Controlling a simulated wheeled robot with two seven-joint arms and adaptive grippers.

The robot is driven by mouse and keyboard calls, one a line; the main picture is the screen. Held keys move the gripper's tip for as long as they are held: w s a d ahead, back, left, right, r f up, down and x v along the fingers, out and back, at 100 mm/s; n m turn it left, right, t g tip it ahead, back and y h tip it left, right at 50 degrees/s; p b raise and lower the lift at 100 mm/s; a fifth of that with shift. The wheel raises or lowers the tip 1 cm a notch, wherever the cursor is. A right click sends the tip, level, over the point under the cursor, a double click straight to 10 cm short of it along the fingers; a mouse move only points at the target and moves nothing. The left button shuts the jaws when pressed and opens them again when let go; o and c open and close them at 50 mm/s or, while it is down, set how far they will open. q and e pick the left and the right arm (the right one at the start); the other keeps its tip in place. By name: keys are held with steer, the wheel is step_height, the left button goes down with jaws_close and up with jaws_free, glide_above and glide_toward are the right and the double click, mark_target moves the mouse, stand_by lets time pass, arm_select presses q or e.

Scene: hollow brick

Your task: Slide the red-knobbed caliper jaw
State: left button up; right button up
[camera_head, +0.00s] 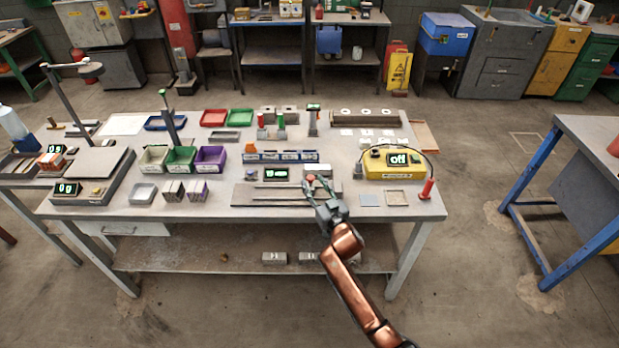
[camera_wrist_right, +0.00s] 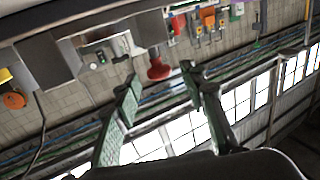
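The caliper (camera_head: 268,187) is a long metal rail on a grey plate near the table's front edge. Its red knob (camera_wrist_right: 158,68) shows in the right wrist view, between and just beyond my fingertips, with a gap on each side. My right gripper (camera_head: 318,184) is at the right part of the caliper in the head view and partly hides the jaw there. In the wrist view my right gripper (camera_wrist_right: 160,80) is open, with nothing visibly clamped. My left gripper is in neither view.
A yellow box (camera_head: 395,170) reading "off" stands right of my gripper. A small display (camera_head: 276,173) and a blue rack (camera_head: 280,156) are behind the caliper. Green (camera_head: 180,159) and purple (camera_head: 210,158) bins stand to the left.

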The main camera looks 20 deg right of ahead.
mark_target(312, 181)
steer(key=w, duration=0.2)
steer(key=shift+w+a+f, duration=0.15)
steer(key=shift+w, duration=0.45)
steer(key=shift+w+b, duration=0.1)
steer(key=shift+b, duration=0.2)
steer(key=c, duration=0.6)
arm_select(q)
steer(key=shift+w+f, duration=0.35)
arm_select(e)
jaws_close()
